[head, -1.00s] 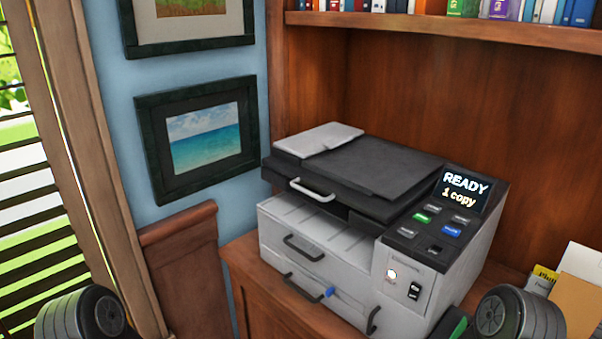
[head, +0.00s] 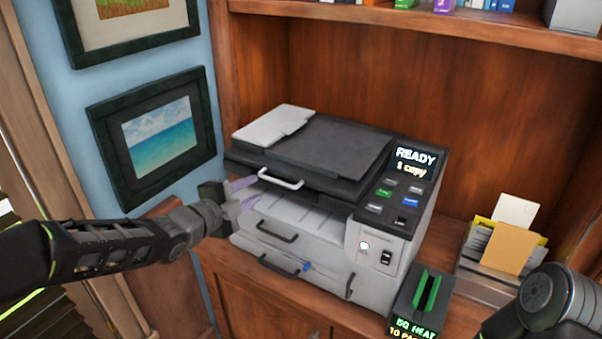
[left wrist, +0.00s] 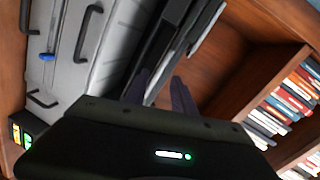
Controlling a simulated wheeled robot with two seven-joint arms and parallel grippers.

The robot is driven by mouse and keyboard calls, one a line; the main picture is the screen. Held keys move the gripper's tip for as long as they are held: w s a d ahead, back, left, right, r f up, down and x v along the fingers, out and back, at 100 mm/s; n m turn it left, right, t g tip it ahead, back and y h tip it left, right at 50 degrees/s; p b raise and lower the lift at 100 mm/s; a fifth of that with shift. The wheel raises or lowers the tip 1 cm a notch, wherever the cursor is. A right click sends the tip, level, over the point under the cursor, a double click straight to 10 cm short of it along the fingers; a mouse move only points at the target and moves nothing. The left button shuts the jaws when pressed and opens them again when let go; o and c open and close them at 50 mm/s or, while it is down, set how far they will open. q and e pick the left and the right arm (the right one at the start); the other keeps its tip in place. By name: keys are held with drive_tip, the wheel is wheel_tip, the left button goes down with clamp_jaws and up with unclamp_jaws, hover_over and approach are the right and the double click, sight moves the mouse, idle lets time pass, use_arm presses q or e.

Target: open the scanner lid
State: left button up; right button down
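The scanner lid (head: 318,150) is the dark top of the printer, with a pale bar handle (head: 281,178) on its front edge. It lies closed and flat. My left gripper (head: 246,191) is at the printer's front left corner, left of the handle. Its two purplish fingers are apart and point toward the machine, with nothing seen held. In the left wrist view the fingers (left wrist: 160,92) are spread near the lid's dark edge (left wrist: 160,45); contact cannot be told. My right arm shows at the lower right, but its gripper is outside the view.
The printer body (head: 300,215) has drawer handles and a READY panel (head: 416,159). A small black device with a green slot (head: 428,290) and a paper holder (head: 488,290) stand to its right. A bookshelf (head: 400,22) hangs above. Framed pictures (head: 160,138) are on the left wall.

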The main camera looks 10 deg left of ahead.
sight(272, 180)
use_arm(q)
drive_tip(key=m, duration=0.1)
drive_tip(key=d+m, duration=0.1)
drive_tip(key=m, duration=0.1)
drive_tip(key=shift+w+r+m+h, duration=0.1)
drive_tip(key=shift+m+h, duration=0.2)
drive_tip(key=shift+w, duration=0.15)
drive_tip(key=x, duration=0.7)
drive_tip(key=shift+w+d, duration=0.1)
drive_tip(key=shift+w, duration=0.15)
